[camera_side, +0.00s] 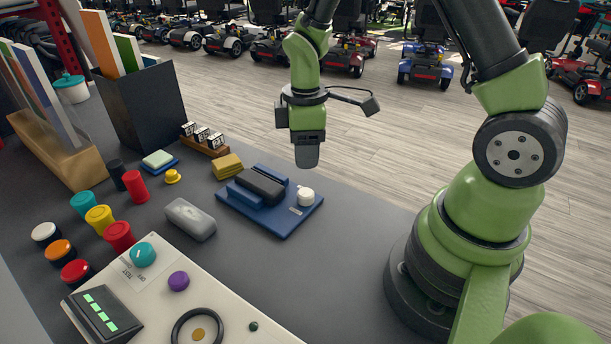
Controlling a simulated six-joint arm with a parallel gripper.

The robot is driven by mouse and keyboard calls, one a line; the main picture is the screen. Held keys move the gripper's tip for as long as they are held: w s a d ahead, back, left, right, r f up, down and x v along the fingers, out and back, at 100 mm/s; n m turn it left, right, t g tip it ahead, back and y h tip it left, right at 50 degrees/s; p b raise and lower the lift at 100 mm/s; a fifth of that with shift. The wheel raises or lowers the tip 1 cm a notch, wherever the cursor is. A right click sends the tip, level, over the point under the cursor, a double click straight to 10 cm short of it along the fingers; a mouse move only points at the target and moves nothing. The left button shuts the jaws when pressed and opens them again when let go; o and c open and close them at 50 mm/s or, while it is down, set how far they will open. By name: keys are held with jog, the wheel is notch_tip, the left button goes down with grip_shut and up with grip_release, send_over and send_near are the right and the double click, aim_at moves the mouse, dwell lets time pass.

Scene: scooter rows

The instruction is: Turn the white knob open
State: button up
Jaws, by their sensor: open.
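The white knob (305,196) is a small round knob on the right end of a blue device (270,226) with a dark block (260,184) on it. The device lies flat on the dark grey table. I cannot read the knob's setting at this size. My gripper (307,158) hangs pointing down above and behind the device, apart from the knob. Its jaws are open and hold nothing. They are seen edge-on, so the gap between them is hidden.
A grey case (190,218) and a yellow block (227,166) lie left of the device. Several coloured cylinders stand farther left. A white panel (150,290) with a teal knob (142,255) is in front. Table right of the device is clear up to my base.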

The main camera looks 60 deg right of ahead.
aim_at(306, 192)
jog(key=m, duration=0.8)
jog(key=f+m, duration=0.1)
jog(key=m, duration=0.4)
notch_tip(306, 192, down, 9)
jog(key=shift+r, duration=0.1)
jog(key=c, duration=0.6)
